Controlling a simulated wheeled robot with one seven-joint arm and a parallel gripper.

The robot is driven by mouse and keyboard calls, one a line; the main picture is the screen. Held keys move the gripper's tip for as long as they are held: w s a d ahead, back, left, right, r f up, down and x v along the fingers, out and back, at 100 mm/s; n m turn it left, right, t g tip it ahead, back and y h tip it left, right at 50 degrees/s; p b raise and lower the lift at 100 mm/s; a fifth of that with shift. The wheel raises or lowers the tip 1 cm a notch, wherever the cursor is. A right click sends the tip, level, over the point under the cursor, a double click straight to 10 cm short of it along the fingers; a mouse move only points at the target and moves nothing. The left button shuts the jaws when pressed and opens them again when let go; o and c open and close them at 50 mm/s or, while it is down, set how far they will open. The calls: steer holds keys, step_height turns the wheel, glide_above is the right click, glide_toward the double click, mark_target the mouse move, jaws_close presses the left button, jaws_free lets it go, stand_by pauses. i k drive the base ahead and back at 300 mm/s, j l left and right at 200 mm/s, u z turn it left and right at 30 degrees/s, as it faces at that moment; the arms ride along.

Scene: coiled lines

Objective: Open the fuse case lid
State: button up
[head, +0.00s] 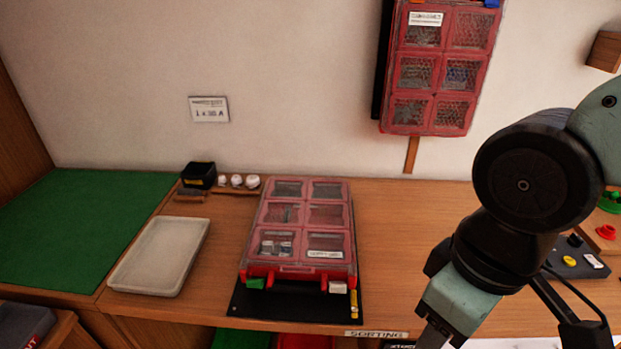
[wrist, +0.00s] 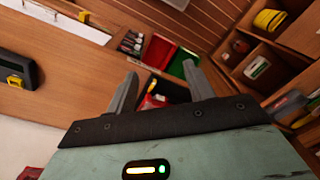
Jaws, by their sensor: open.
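A red case with a clear, divided lid (head: 297,214), which I take to be the fuse case, lies flat on a black mat (head: 240,301) on the table in the head view. Its lid is down.
A grey tray (head: 160,256) stands left of the case, beside a green mat (head: 80,228). A black box (head: 199,175) and white round items lie behind. A similar red case (head: 437,67) hangs on the wall. The wrist view shows open shelf compartments (wrist: 262,65).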

mark_target(309, 190)
steer(key=l+u, duration=0.3)
steer(key=i+l+u, duration=0.1)
steer(key=l+u, duration=0.25)
steer(key=u, duration=1)
